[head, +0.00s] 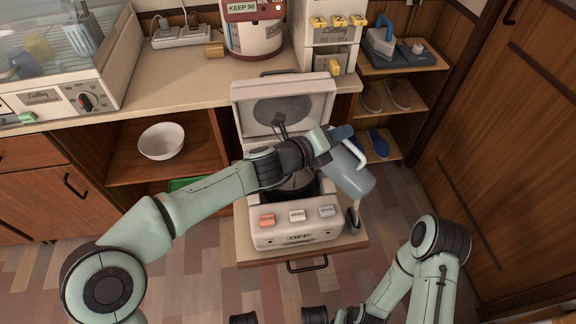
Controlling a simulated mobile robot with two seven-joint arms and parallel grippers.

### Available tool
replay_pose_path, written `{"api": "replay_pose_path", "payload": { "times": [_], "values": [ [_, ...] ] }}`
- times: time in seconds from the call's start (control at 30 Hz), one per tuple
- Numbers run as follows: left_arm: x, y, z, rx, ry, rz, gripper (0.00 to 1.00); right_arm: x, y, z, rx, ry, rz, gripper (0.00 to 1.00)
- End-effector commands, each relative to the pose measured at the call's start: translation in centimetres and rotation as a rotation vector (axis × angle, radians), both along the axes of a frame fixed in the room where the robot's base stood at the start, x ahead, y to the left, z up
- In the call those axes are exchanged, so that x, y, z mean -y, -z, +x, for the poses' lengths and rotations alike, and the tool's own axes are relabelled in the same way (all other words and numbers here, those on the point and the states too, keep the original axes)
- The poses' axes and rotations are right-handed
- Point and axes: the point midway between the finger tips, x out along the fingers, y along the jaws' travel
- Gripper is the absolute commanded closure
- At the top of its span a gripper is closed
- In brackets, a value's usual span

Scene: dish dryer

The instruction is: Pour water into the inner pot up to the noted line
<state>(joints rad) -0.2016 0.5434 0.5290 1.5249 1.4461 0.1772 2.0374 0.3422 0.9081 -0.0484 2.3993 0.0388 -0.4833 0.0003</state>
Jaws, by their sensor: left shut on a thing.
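The grey-blue pitcher (352,182) is tilted at the right side of the open cooker (268,222). My left gripper (335,148) is shut on the pitcher, near its pale handle (356,152). The cooker's white lid (283,100) stands up at the back. The dark inner pot (294,189) sits in the cooker, largely covered by my left arm. The noted line, the water level and any stream of water cannot be made out. My right arm is at the lower right; its gripper is cut off by the bottom edge and its jaws are unclear.
The cooker stands on a pulled-out shelf (243,240) below the counter (198,78). A white bowl (161,141) sits in the open cupboard at left. A dish dryer (62,75) stands on the counter. Shelves with an iron (380,40) and slippers are at right. The floor ahead is clear.

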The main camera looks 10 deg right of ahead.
Motion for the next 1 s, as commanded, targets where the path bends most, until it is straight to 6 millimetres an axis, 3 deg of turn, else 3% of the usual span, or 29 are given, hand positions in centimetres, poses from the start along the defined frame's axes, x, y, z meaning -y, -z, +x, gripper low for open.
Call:
{"api": "replay_pose_path", "payload": {
  "times": [1.0],
  "values": [
    [-0.33, 0.20, 0.33, -0.039, 0.001, -0.050, 1.00, 0.10, 0.58, -0.98, -0.032, 0.002, 0.003, 0.62]
  ]
}}
